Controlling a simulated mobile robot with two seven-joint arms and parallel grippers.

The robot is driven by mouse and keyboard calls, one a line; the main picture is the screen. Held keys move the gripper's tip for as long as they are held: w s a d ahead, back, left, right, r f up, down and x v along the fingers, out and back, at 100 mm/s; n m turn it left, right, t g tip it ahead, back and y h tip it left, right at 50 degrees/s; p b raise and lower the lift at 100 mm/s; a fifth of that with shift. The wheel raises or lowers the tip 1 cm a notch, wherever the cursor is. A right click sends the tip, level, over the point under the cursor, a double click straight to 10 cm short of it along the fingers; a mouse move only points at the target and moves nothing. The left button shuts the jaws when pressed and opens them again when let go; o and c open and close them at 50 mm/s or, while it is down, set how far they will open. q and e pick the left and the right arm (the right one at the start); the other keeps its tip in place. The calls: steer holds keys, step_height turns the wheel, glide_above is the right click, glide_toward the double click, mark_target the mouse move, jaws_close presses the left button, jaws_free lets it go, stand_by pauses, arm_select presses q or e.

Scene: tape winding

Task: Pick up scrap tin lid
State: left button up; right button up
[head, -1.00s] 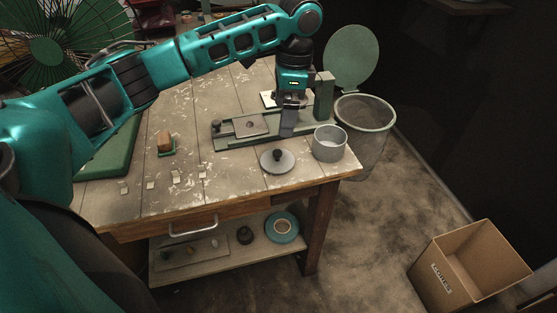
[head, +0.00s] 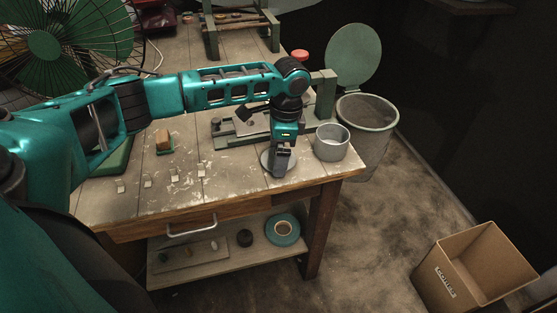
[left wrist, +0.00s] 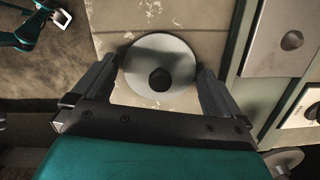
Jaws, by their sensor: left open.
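The scrap tin lid (head: 265,161) is a round grey disc with a black knob. It lies on the workbench near its front right corner. My left gripper (head: 279,172) points down over it and hides much of it in the head view. In the left wrist view the lid (left wrist: 148,55) lies between the open fingers of my left gripper (left wrist: 160,70), one to each side of its rim. I cannot tell whether the fingers touch the rim. The open grey tin (head: 331,143) stands just right of the lid.
A green metal fixture (head: 325,95) with a plate stands behind the lid. A lidded bin (head: 366,112) is right of the bench, and a cardboard box (head: 470,265) is on the floor. A wooden block (head: 163,140) and small pale squares lie at left.

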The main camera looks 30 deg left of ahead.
arm_select(q)
steer(key=shift+c, duration=0.2)
steer(key=c, duration=0.7)
steer(key=shift+r, duration=0.1)
